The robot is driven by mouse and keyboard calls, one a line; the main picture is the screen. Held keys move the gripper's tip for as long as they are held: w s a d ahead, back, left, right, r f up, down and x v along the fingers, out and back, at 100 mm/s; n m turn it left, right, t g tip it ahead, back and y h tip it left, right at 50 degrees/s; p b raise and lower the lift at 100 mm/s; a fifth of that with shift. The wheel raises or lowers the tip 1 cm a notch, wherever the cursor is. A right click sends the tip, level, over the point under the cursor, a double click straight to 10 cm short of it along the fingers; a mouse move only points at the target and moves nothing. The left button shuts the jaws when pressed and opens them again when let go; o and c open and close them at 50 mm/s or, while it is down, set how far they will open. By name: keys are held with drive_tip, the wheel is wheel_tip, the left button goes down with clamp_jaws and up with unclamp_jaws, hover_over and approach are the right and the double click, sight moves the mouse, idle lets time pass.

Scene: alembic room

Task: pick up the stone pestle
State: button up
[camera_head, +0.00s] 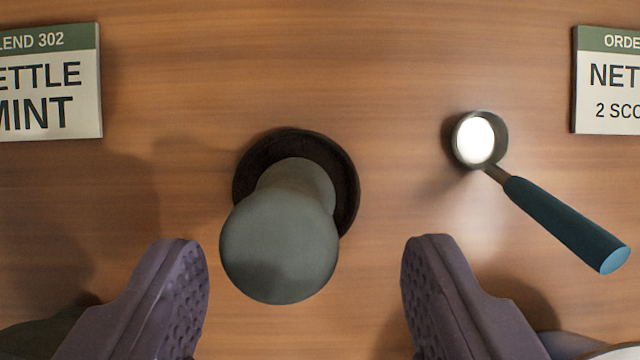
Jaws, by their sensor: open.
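The stone pestle (280,250) is grey with a thick rounded end toward the camera. It stands upright in, or on, a dark round holder (345,175) on the wooden table. My gripper (305,245) is open, with its two purple padded fingers at the lower left and lower right of the picture. The pestle's rounded end shows between the fingers, with a gap on each side, wider on the right. Neither finger appears to touch it. The pestle's lower end is hidden.
A magnifier-like tool or scoop with a bright round head (474,139) and teal handle (565,222) lies at right. Label cards stand at upper left (50,85) and upper right (608,85), cut by the frame. Wooden table (330,60) is bare at the top middle.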

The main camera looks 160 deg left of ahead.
drive_tip(key=b+x, duration=0.1)
drive_tip(key=x, duration=0.1)
drive_tip(key=b+x, duration=0.1)
drive_tip(key=x, duration=0.1)
drive_tip(key=shift+w+a+f, duration=0.1)
drive_tip(key=shift+w+f, duration=0.15)
drive_tip(key=shift+w, duration=0.15)
drive_tip(key=shift+s+r, duration=0.1)
drive_tip(key=shift+r, duration=0.05)
clamp_jaws()
